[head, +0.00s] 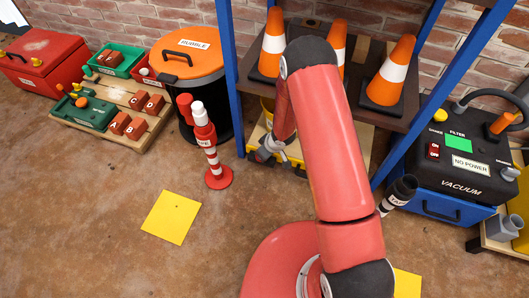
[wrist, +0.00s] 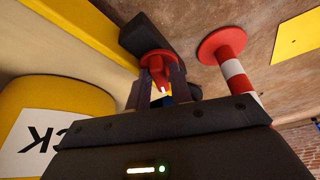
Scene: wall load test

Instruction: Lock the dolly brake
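My gripper (wrist: 161,72) has its two dark fingers apart in the wrist view. A red part (wrist: 157,58) with a round top and a narrower stem shows between and just beyond the fingertips. It may be the dolly's brake, but I cannot be sure, nor whether the fingers touch it. A black bar (wrist: 143,37) lies right behind it, along a yellow edge (wrist: 100,12). In the head view my gripper (head: 266,153) is low at the front of the yellow-edged low platform (head: 255,133), which may be the dolly. My arm hides much of it.
A red-and-white post (head: 212,160) stands left of my gripper and also shows in the wrist view (wrist: 236,73). A blue-framed rack (head: 228,60) with orange cones stands above. A vacuum (head: 455,175) is at right. A yellow floor square (head: 172,218) lies on open floor.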

